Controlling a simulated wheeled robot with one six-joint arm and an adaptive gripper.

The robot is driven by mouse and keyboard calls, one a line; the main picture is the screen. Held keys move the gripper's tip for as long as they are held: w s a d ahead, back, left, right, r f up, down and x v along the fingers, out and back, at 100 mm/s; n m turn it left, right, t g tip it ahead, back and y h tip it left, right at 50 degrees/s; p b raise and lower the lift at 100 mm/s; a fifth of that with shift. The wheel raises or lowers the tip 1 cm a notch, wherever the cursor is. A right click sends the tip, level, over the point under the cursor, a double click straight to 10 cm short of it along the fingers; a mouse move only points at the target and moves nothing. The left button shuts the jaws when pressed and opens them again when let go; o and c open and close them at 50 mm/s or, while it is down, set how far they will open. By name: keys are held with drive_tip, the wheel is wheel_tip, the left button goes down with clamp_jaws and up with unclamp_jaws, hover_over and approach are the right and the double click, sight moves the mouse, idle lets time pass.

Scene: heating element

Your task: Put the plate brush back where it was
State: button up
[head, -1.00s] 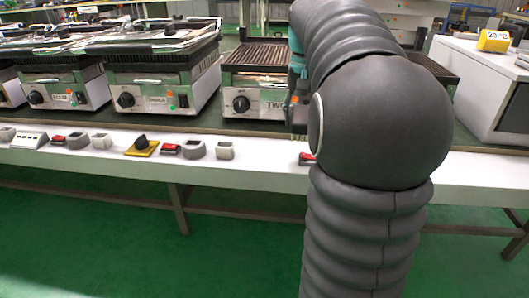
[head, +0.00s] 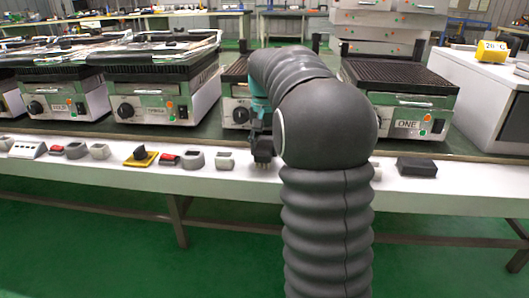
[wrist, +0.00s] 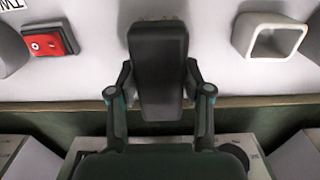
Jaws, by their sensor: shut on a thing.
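My gripper (wrist: 160,95) is shut on the plate brush (wrist: 158,65), a dark block seen between the two fingers in the wrist view. In the head view my gripper (head: 260,138) is left of my arm, over the white front ledge (head: 120,168). The dark end of the brush (head: 263,154) shows below it there, close to the ledge. I cannot tell whether the brush touches the ledge. My arm hides part of the ledge and the grill behind it.
A white square holder (wrist: 272,38) and a red switch (wrist: 50,38) lie either side of the brush. In the head view a yellow-based knob (head: 140,156) stands left and a black box (head: 417,167) right. Grill "ONE" (head: 400,110) is behind. Other grills stand left.

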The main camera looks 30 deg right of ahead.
sight(264, 145)
drive_tip(key=shift+f, duration=0.5)
drive_tip(key=shift+f, duration=0.1)
drive_tip(key=o, duration=1.1)
wheel_tip(264, 145, up, 12)
drive_tip(key=p, duration=0.3)
drive_tip(key=s+a+r+n+t, duration=0.1)
drive_tip(key=s+a+n+t, duration=0.1)
drive_tip(key=s+a, duration=0.55)
drive_tip(key=s+a+f+n+t, duration=0.1)
drive_tip(key=s+a+f, duration=0.2)
drive_tip(key=s, duration=0.3)
drive_tip(key=s+a+f+n+t, duration=0.1)
drive_tip(key=s+a+f+n, duration=0.1)
drive_tip(key=s+f, duration=0.3)
drive_tip(key=s+a+f+n+t, duration=0.1)
drive_tip(key=s+a+f, duration=0.3)
drive_tip(key=s, duration=0.5)
drive_tip(key=shift+s+f+n+t, duration=0.2)
drive_tip(key=shift+f+n+t, duration=0.1)
drive_tip(key=shift+f+n, duration=0.15)
